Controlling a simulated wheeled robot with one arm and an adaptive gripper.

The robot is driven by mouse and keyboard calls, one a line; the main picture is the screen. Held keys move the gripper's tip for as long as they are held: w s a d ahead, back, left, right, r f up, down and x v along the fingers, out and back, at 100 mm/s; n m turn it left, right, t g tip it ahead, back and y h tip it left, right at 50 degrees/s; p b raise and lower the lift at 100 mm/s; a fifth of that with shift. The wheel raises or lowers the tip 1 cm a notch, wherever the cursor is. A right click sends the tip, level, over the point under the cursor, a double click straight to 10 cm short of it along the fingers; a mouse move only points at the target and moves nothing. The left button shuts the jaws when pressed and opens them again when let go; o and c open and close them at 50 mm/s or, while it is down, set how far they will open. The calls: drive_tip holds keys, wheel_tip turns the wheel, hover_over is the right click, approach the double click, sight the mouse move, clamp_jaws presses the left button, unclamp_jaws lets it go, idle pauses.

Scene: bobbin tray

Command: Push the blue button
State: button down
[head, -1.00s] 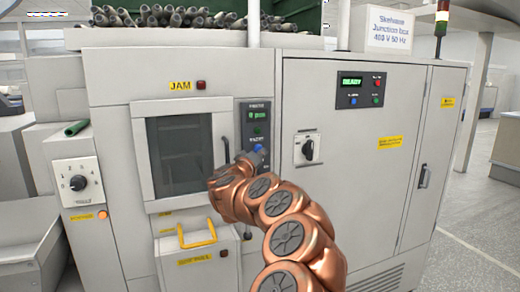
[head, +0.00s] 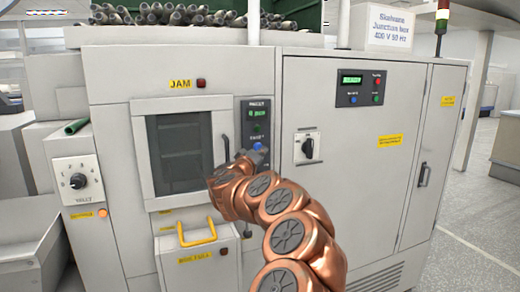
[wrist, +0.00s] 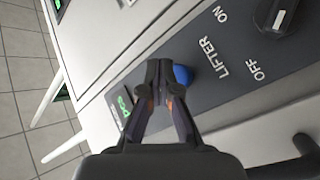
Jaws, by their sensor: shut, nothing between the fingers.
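The blue button (wrist: 182,75) is a round blue cap on a dark panel (wrist: 215,88) in the wrist view. Part of it is hidden behind my gripper (wrist: 160,72). My gripper is shut and empty, its fingertips over or beside the button's left edge; I cannot tell whether they touch it. In the head view the blue button (head: 259,146) shows just above the end of my copper-coloured arm, low on the narrow dark panel (head: 244,110). There my gripper is mostly hidden by my arm.
A lifter knob (wrist: 275,14) sits on the same panel. Another dark panel (head: 345,87) with a green display and small coloured buttons is on the cabinet to the right. A rotary switch (head: 307,148) and a windowed door (head: 180,153) flank my gripper.

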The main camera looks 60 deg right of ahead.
drive_tip(key=shift+w+d+p, duration=0.5)
drive_tip(key=shift+w+p, duration=0.35)
drive_tip(key=shift+p, duration=0.45)
idle(1.0)
drive_tip(key=shift+s, duration=0.1)
idle(0.4)
drive_tip(key=shift+s+a, duration=0.55)
drive_tip(key=shift+s, duration=0.15)
drive_tip(key=shift+s+a, duration=0.7)
drive_tip(key=shift+s, duration=0.35)
drive_tip(key=shift+s+a, duration=0.65)
drive_tip(key=shift+s, duration=0.35)
